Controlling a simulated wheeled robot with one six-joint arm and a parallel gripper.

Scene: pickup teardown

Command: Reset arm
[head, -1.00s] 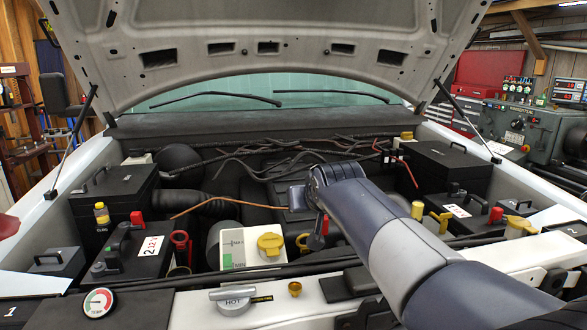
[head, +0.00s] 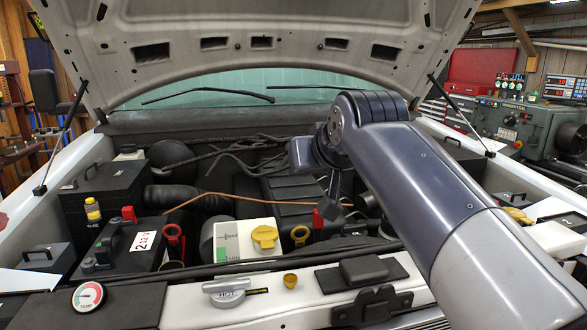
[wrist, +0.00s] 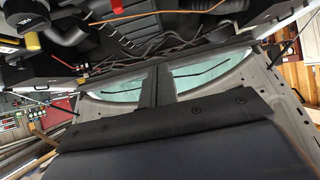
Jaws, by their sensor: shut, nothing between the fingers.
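My arm reaches in from the lower right of the head view, over the open engine bay. Its wrist end stands above the middle of the bay. My gripper (head: 334,198) hangs below the wrist, small and partly hidden by the wrist housing. In the wrist view my gripper (wrist: 158,72) shows as a narrow dark pair of fingers, closed together, beyond a broad dark plate. Nothing is held. The fingers appear clear of the engine parts.
The raised hood (head: 270,50) arches over the bay. A black battery box (head: 118,245) and a white reservoir with a yellow cap (head: 264,237) stand at left and centre. An orange wire (head: 230,195) crosses the bay.

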